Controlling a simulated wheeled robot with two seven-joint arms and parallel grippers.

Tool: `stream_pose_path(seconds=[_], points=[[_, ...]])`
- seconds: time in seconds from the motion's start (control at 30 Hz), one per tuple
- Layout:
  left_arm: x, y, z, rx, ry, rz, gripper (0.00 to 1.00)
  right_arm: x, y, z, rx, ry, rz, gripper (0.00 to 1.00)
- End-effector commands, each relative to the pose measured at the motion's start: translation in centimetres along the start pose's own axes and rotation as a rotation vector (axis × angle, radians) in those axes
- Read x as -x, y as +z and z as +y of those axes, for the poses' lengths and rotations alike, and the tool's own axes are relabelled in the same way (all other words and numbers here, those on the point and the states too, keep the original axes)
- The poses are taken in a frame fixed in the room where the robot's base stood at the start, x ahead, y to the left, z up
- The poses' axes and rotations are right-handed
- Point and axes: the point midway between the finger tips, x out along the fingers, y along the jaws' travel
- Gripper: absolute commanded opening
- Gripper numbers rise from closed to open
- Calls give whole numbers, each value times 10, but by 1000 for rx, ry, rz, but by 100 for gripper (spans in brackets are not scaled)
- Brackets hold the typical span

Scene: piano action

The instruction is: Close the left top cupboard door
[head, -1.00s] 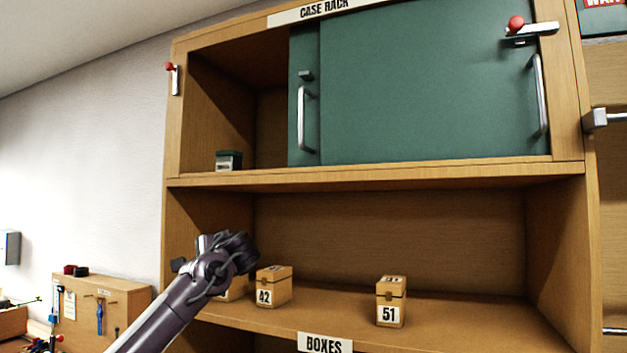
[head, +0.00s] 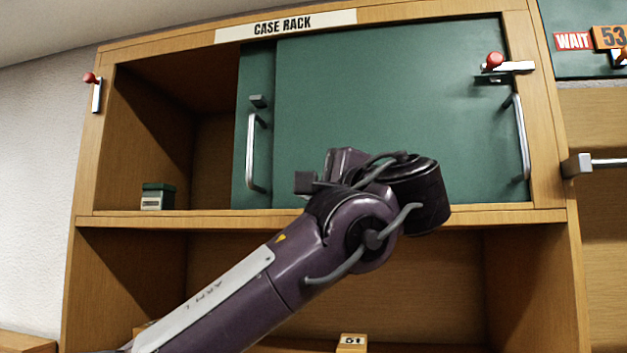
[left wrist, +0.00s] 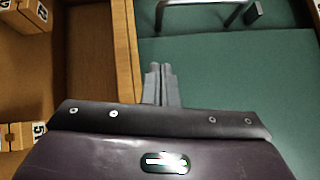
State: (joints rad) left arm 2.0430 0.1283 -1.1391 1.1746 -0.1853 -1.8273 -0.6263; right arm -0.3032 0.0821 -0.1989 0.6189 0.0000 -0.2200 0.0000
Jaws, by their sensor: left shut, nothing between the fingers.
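The left cupboard door (head: 259,80) is green and slid right, mostly behind the other green door (head: 400,90). Only a narrow strip with its upright metal handle (head: 252,155) shows, and the left of the top compartment is open. In the left wrist view this handle (left wrist: 205,4) is at the top edge. My left gripper (left wrist: 158,70) is shut and empty, in front of the green front door, with the left door's handle beyond its fingertips. My right gripper is not in view.
A small green-topped box (head: 158,196) stands in the open left compartment. Red-knobbed latches are on the left post (head: 96,92) and at the right door's upper right (head: 508,66). Numbered wooden boxes, such as 51 (head: 352,343), stand on the shelf below. A metal bar (head: 600,163) juts out at right.

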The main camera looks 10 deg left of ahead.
Motion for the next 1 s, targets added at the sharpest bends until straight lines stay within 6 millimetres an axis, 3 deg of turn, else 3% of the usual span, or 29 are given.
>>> stream_pose_path(seconds=[0.03, 0.2, 0.33, 0.53, 1.0], points=[[-15, 2, -6, -2, 4, -4, 0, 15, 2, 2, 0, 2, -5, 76], [-51, 1, -5, -2, 4, -3, 0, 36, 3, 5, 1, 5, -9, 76], [-66, 15, -3, 0, 3, -1, 0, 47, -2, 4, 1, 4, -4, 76], [-77, 26, -1, -1, 2, 0, 0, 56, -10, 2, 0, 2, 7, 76], [-80, 30, 2, 0, 2, 0, 0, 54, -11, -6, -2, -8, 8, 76]])
